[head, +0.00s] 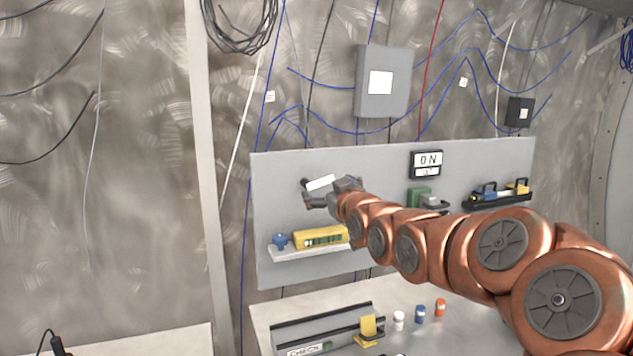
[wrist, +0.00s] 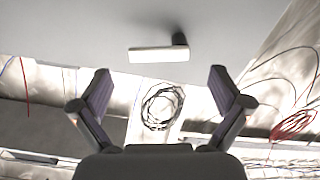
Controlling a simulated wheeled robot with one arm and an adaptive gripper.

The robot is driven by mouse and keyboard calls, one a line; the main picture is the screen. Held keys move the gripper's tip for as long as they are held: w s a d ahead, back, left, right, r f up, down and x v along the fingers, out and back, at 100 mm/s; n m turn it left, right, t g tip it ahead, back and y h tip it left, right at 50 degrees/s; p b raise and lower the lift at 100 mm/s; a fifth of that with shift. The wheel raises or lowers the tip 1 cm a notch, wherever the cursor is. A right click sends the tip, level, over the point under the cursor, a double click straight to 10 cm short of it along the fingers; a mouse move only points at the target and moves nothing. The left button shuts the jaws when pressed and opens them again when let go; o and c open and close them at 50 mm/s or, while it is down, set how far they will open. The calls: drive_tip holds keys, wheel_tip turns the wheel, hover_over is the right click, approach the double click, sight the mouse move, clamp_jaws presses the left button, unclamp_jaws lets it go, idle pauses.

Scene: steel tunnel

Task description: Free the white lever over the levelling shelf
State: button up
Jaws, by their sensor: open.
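The white lever (head: 321,182) is on the grey panel, above the small levelling shelf (head: 285,256). In the wrist view the white lever (wrist: 152,55) lies nearly level, with a dark pivot at its right end. My gripper (head: 318,193) is at the lever in the head view and partly overlaps it there. In the wrist view my gripper (wrist: 160,82) is open and empty, its two fingers spread wide. The lever shows beyond the fingertips, between them in width. Whether any finger touches it, I cannot tell.
A yellow level (head: 320,237) and a blue knob-like piece (head: 280,241) sit on the shelf below. An ON sign (head: 427,159), a green device (head: 419,197) and a black holder (head: 497,198) are to the right. A bench (head: 262,314) with small bottles stands below.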

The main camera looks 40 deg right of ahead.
sight(321, 183)
drive_tip(key=shift+p+x, duration=0.8)
drive_tip(key=shift+x, duration=2.05)
drive_tip(key=shift+c, duration=0.4)
